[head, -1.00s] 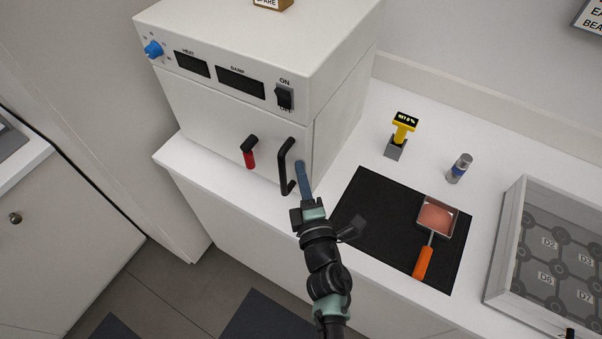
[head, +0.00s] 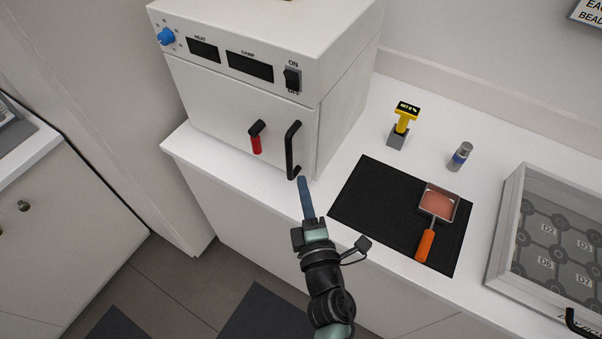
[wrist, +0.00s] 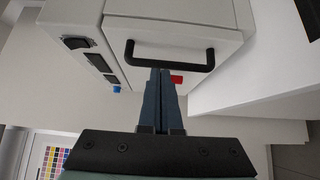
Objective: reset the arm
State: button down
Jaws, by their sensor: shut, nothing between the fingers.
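My gripper (head: 305,185) is shut and empty, its blue-grey fingers together. In the head view its tips are just below the lower end of the black bar handle (head: 292,150) on the white oven-like cabinet (head: 245,110). In the wrist view the fingers (wrist: 160,80) point at the cabinet door (wrist: 175,50), and their tips overlap the lower edge of the handle (wrist: 185,65) in the picture. I cannot tell whether they touch it. The door looks closed. A red-and-black latch (head: 256,140) is left of the handle.
A black mat (head: 385,200) on the white counter (head: 400,95) carries a square scoop with an orange handle (head: 426,245). A yellow meter in a grey stand (head: 403,122), a small vial (head: 460,156) and a glass-topped case (head: 512,215) stand nearby. The counter edge runs under my arm.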

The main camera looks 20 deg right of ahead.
jog(key=s, duration=0.2)
jog(key=s+b, duration=0.1)
jog(key=s, duration=0.1)
jog(key=shift+s+a+f, duration=0.2)
jog(key=shift+s, duration=0.15)
